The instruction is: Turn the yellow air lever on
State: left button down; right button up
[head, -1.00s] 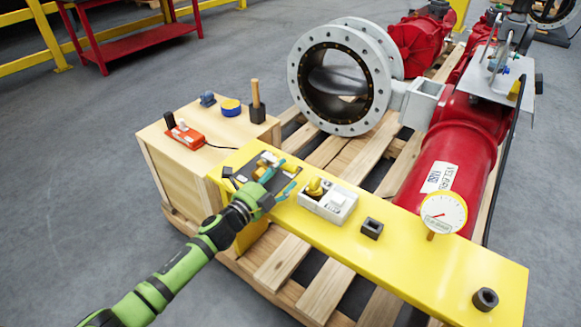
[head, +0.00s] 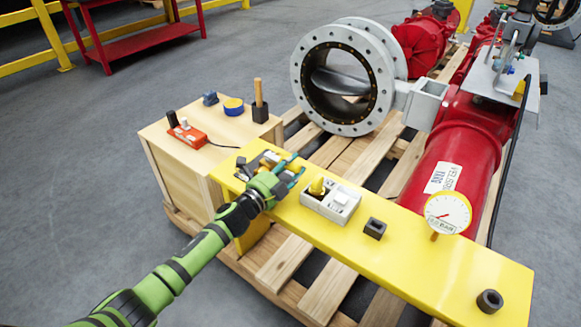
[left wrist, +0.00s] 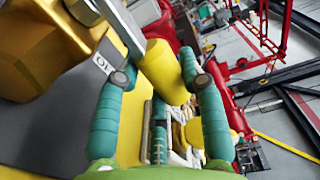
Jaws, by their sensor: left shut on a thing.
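The yellow air lever (left wrist: 165,70) shows in the left wrist view as a yellow cylindrical handle between the teal fingers of my left gripper (left wrist: 160,82). The gripper is shut on it. In the head view my left gripper (head: 288,170) is over the left end of the yellow beam, at a small brass fitting (head: 268,158) on a dark plate. The hand partly hides the fitting, and I cannot make out the lever's angle there. A large brass-coloured body (left wrist: 45,45) fills the upper left of the wrist view. My right gripper is not in view.
The yellow beam (head: 420,255) carries a white box with a yellow knob (head: 330,202), a black square socket (head: 375,228), a gauge (head: 447,213) and a black ring (head: 489,301). A wooden box (head: 200,150) with small tools stands left. The red actuator (head: 455,160) is behind.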

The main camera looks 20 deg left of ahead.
pick_arm(q)
jog(key=shift+s+a+r+m+g+h, duration=0.1)
jog(key=shift+s+a+m+g+h, duration=0.15)
jog(key=shift+m+h, duration=0.3)
jog(key=shift+s+a+m+g+h, duration=0.15)
jog(key=shift+s+m+g+h, duration=0.25)
jog(key=shift+h, duration=0.45)
jog(key=shift+s+a+m+g+h, duration=0.1)
jog(key=shift+m+g+h, duration=0.25)
jog(key=shift+m+h, duration=0.2)
jog(key=m+g+h+b, duration=0.1)
jog(key=s+a+m+g+h+b, duration=0.1)
jog(key=g+h+b, duration=0.1)
jog(key=shift+s+m, duration=0.2)
jog(key=shift+m, duration=0.1)
jog(key=shift+s+a+h+b, duration=0.1)
jog(key=shift+h+b, duration=0.2)
jog(key=shift+h, duration=0.05)
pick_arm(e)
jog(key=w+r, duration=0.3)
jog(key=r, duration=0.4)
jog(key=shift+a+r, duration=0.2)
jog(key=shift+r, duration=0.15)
pick_arm(q)
jog(key=c, duration=0.7)
grip_release()
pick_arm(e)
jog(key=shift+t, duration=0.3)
